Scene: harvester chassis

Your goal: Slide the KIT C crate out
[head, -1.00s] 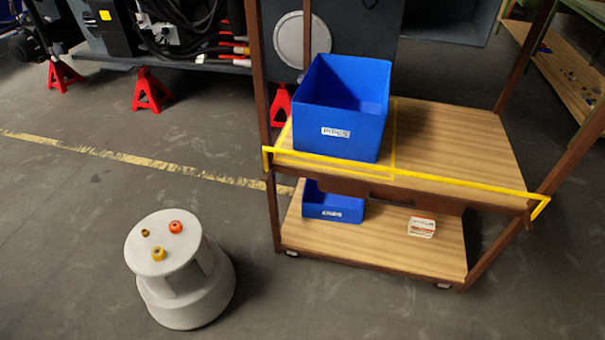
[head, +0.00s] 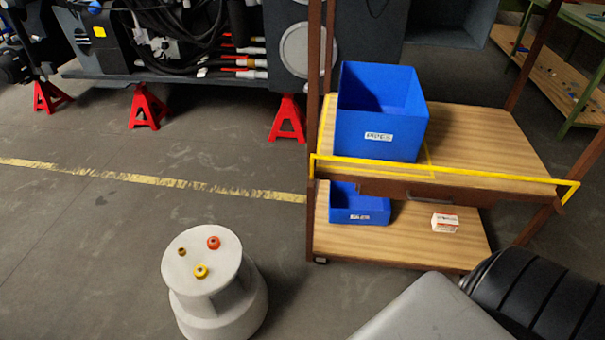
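A tall blue crate (head: 378,133) stands on the upper wooden shelf of a rack (head: 480,140), inside a yellow outline at its left end. Its label seems to read PIPES. A smaller, low blue crate (head: 358,209) sits on the lower shelf at the left; its label is too small to read. I cannot make out a KIT C label on either crate. A grey and black part of my own arm shows at the lower right, in front of the rack. Neither of my grippers is in view.
A yellow bar (head: 450,179) runs along the upper shelf's front edge. A small red and white box (head: 445,223) lies on the lower shelf. A grey step stool (head: 215,285) with several small rings on top stands at front left. Red jack stands (head: 147,107) are behind.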

